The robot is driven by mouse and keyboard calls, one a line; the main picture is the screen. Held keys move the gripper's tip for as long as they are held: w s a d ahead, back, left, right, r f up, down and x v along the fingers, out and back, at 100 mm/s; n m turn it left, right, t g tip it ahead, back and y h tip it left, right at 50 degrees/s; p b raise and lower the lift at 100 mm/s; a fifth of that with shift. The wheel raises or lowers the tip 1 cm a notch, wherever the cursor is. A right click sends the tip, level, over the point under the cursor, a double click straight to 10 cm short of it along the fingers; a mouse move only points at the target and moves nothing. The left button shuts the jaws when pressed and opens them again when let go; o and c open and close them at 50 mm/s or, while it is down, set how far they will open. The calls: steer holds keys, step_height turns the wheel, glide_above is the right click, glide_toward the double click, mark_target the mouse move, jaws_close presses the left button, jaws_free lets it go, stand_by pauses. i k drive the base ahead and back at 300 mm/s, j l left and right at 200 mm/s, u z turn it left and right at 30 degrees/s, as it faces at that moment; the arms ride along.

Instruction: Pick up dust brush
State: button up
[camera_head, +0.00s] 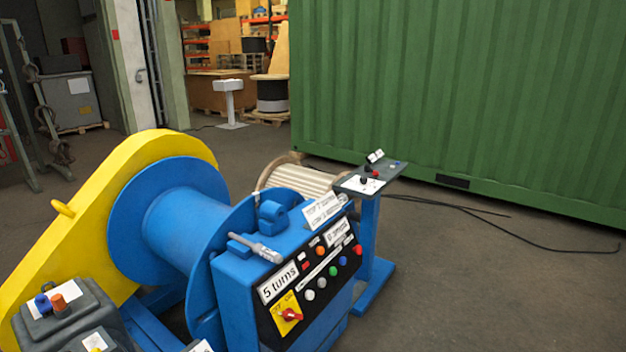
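A light grey, handled tool (256,247) lies on top of the blue control box (236,276) of the winch. It may be the dust brush, but it is too small to be sure, and I see no bristles clearly. It lies beside a blue rounded lug (272,215). My gripper is not in view.
The winch's blue drum (180,225) and yellow chain guard (70,232) fill the left. A dark button box (75,318) is at lower left. A blue pedestal (369,225) with a control panel stands behind the control box. A green container (460,90) closes off the back right. Floor at lower right is clear.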

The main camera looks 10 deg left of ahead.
mark_target(42, 303)
steer(key=u, duration=2.25)
steer(key=i+j+u, duration=0.2)
steer(key=j+u, duration=0.2)
steer(key=i+j+u, duration=0.2)
steer(key=u, duration=0.15)
steer(key=i+j+u, duration=0.15)
steer(key=i+u, duration=0.25)
steer(key=i+j, duration=0.3)
steer(key=i+j+u, duration=0.1)
steer(key=i+j, duration=0.2)
steer(key=i, duration=0.25)
steer(key=i+j, duration=0.25)
steer(key=i, duration=0.15)
steer(key=i+l+z, duration=0.2)
steer(key=z, duration=0.25)
steer(key=i+z, duration=0.7)
steer(key=z, duration=0.2)
steer(key=i+j+z, duration=0.15)
steer(key=i+z, duration=0.15)
steer(key=z, duration=0.15)
steer(key=i+j+z, duration=0.25)
steer(key=z, duration=0.2)
steer(key=i+l+z, duration=0.2)
steer(key=i+z, duration=0.25)
steer(key=i+l+z, duration=0.15)
steer(key=z, duration=0.3)
steer(key=i+j, duration=0.05)
steer(key=i, duration=0.05)
